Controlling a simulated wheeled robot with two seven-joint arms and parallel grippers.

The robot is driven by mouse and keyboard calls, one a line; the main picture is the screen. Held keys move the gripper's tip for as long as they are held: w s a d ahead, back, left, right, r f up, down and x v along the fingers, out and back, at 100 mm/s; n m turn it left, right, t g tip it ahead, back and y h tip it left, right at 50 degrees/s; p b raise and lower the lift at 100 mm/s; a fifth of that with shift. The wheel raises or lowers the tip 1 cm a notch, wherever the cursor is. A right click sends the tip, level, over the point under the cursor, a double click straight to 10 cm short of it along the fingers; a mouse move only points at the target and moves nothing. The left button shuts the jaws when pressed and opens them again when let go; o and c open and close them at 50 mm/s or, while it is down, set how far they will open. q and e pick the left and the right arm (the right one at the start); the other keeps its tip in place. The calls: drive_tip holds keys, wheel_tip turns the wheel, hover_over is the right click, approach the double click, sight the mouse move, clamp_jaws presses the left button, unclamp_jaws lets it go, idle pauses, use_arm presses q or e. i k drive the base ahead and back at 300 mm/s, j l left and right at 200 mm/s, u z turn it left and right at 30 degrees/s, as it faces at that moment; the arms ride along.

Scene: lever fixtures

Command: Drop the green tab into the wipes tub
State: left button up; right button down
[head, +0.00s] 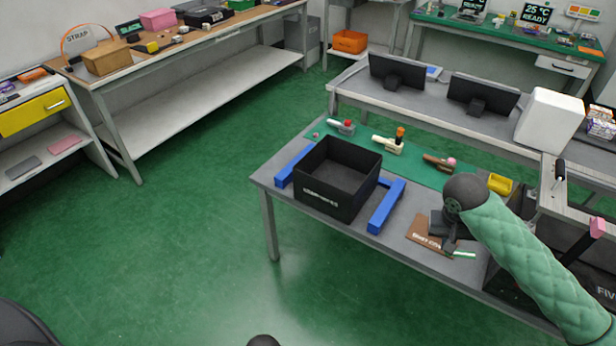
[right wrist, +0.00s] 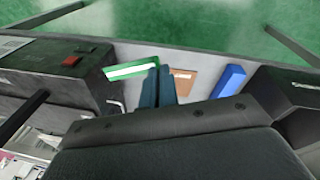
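The green tab (head: 462,254), with a white strip along it, is at the front edge of the grey table. In the right wrist view the green tab (right wrist: 118,72) lies left of my fingertips, its right end close to them; I cannot tell whether they touch. My right gripper (head: 448,248) points down beside the tab. In its wrist view the two dark fingers of my right gripper (right wrist: 157,75) are together, with nothing clearly between them. I cannot pick out a wipes tub with certainty. My left gripper is not in view.
A black open bin (head: 325,197) stands between two blue bars (head: 386,206). A brown card (head: 424,233) lies beside my right gripper. Several small lever fixtures (head: 388,143) and a yellow tray (head: 500,184) are behind. A black box with a red button (right wrist: 73,61) stands left in the wrist view.

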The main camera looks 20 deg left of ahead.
sight(344, 187)
drive_tip(key=l+u, duration=0.1)
drive_tip(key=u, duration=0.3)
drive_tip(key=i+l+u, duration=0.1)
drive_tip(key=u, duration=0.3)
drive_tip(key=l+u, duration=0.15)
drive_tip(key=u, duration=0.25)
drive_tip(key=l+u, duration=0.15)
drive_tip(key=u, duration=0.2)
drive_tip(key=l+u, duration=0.1)
drive_tip(key=l, duration=0.35)
